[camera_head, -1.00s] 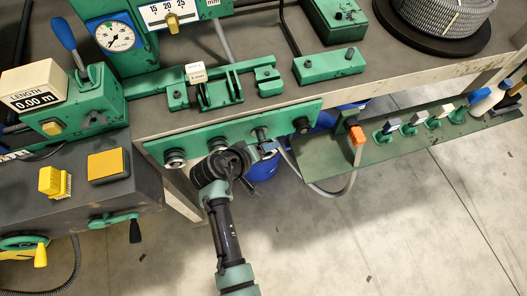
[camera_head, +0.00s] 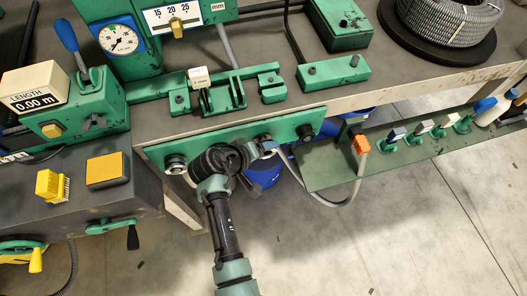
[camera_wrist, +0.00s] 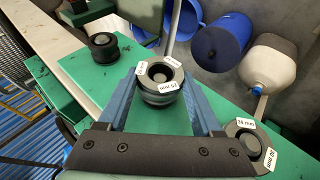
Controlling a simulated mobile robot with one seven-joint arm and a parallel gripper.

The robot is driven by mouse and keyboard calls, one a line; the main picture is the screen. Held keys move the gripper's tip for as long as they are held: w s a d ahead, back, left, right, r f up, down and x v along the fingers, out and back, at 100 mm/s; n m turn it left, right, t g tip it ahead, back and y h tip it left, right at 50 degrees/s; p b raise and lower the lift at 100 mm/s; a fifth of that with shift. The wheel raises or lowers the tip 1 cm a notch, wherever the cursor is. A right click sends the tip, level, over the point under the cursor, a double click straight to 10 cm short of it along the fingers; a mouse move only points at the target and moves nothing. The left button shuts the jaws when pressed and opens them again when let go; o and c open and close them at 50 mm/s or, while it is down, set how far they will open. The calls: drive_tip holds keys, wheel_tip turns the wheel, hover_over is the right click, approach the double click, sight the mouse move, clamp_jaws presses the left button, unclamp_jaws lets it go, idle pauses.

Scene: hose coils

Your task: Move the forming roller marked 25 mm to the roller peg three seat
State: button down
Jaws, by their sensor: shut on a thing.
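My gripper (camera_wrist: 160,95) has its two blue fingers closed on a grey and dark ring-shaped roller (camera_wrist: 160,88). A white tag on the roller reads 25 mm, turned over in the picture. The green peg plate (camera_wrist: 118,72) lies behind it; I cannot tell whether the roller touches it. In the head view my gripper (camera_head: 266,150) is over the right-middle part of the plate, and my wrist hides the pegs there. A second tagged roller (camera_wrist: 246,145) sits lower right in the wrist view. A black knob-like peg or roller (camera_wrist: 102,45) is at the upper left.
The bench (camera_head: 400,78) edge runs above the plate. A green shelf (camera_head: 325,176) with an orange-tipped hose (camera_head: 361,144) and several small handles lies to the right. A blue bin (camera_head: 264,174) is below the plate.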

drive_tip(key=shift+w+a+b, duration=0.3)
drive_tip(key=shift+w+b, duration=0.15)
drive_tip(key=shift+w, duration=0.3)
idle(0.3)
unclamp_jaws()
drive_tip(key=shift+s, duration=0.1)
drive_tip(key=shift+r, duration=0.15)
idle(0.4)
drive_tip(key=shift+p+v, duration=2)
drive_tip(key=shift+v, duration=0.05)
drive_tip(key=shift+s+a, duration=0.1)
drive_tip(key=b+v, duration=0.2)
drive_tip(key=v, duration=1.1)
